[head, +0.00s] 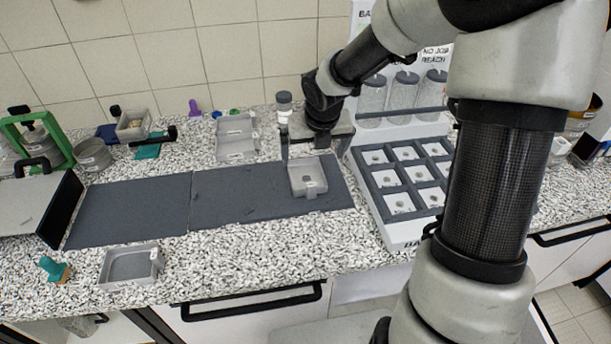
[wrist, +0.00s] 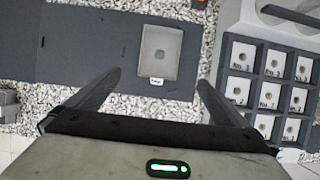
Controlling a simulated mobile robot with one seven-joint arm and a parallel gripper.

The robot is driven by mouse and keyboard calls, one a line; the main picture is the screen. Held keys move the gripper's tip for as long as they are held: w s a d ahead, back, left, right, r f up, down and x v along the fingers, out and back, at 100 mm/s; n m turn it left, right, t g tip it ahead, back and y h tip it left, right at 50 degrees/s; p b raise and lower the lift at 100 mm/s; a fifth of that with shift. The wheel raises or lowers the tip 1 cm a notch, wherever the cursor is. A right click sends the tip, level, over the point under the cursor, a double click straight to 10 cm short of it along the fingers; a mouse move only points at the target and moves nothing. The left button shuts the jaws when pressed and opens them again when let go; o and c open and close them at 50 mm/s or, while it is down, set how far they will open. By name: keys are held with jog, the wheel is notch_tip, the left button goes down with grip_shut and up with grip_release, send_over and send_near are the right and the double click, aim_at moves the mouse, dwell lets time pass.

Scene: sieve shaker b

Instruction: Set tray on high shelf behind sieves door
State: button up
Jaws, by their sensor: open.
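A light grey square tray (head: 308,178) with a small label on its near side lies on the right part of the dark mat. My gripper (head: 314,152) is open and empty above and just behind it in the head view. In the wrist view the tray (wrist: 162,50) lies ahead of the spread fingers (wrist: 158,78), not between them. Another grey tray (head: 131,265) is on the counter at the front left. Stacked or adjoining grey trays (head: 237,138) stand behind the mat. I cannot make out a door marked sieves or a high shelf.
A white rack (head: 404,236) with labelled compartments and lidded jars stands right of the mat. A green frame (head: 42,138) and metal sieves (head: 93,155) are at the left. A drawer handle (head: 250,304) and an open lower cabinet (head: 80,326) are below the counter. The mat's left part (head: 130,210) is clear.

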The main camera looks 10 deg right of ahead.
aim_at(307, 180)
jog(key=b+x, duration=0.2)
jog(key=x, duration=1.2)
jog(key=shift+a, duration=0.1)
jog(key=shift+r, duration=0.1)
jog(key=c, duration=1.3)
notch_tip(307, 180, up, 10)
jog(key=shift+p, duration=0.7)
jog(key=s+f+m+h, duration=0.1)
jog(key=m, duration=0.2)
jog(key=s+d+f+m+g+h, duration=0.1)
jog(key=s+m, duration=0.1)
jog(key=m, duration=0.2)
jog(key=s+f+m+g+h, duration=0.1)
jog(key=m, duration=0.3)
jog(key=shift+s+d+h, duration=0.2)
jog(key=shift+s+h, duration=0.15)
jog(key=shift+h, duration=0.05)
jog(key=s+m+g+y, duration=0.1)
jog(key=s+m+g, duration=0.1)
jog(key=m, duration=0.6)
jog(key=s+a+m+g+y, duration=0.1)
jog(key=s+m+g, duration=0.1)
jog(key=s+m, duration=0.3)
jog(key=s+m+g+y+p, duration=0.1)
jog(key=s+m+g, duration=0.2)
jog(key=m, duration=0.9)
jog(key=shift+s+a+f+y, duration=0.1)
jog(key=shift+s+a+y, duration=0.1)
jog(key=shift+s+y, duration=0.15)
